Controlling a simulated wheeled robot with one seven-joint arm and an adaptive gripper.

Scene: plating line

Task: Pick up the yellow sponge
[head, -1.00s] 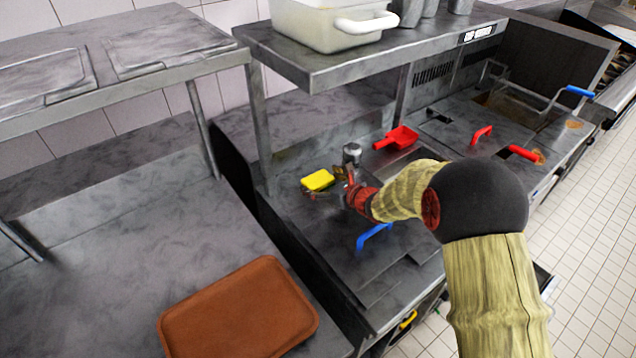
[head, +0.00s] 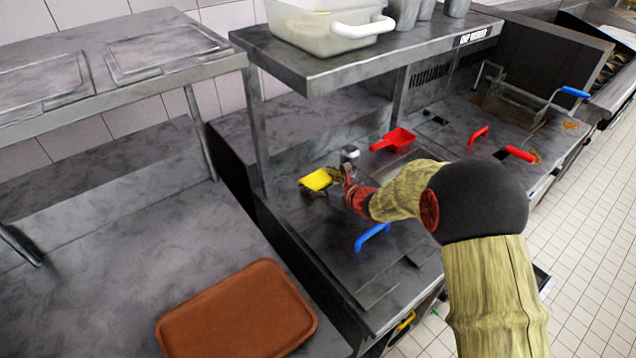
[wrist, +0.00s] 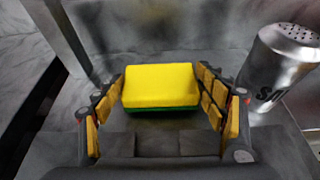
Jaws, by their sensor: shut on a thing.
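The yellow sponge (head: 316,180) is over the steel counter below the shelf, at my gripper's tips. In the wrist view the sponge (wrist: 160,86) has a yellow top and a thin green underside, and it sits between my two padded fingers. My gripper (wrist: 161,105) is shut on the sponge, with a finger at its left and right sides. In the head view my gripper (head: 332,180) is partly hidden by its own wrist. I cannot tell how far the sponge is above the counter.
A metal salt shaker (wrist: 281,66) stands close by the right finger; it also shows in the head view (head: 349,154). A red scoop (head: 394,139) lies behind. A blue handle (head: 372,236) is in front. A shelf post (head: 256,130) stands behind left. A brown tray (head: 237,312) lies on the left table.

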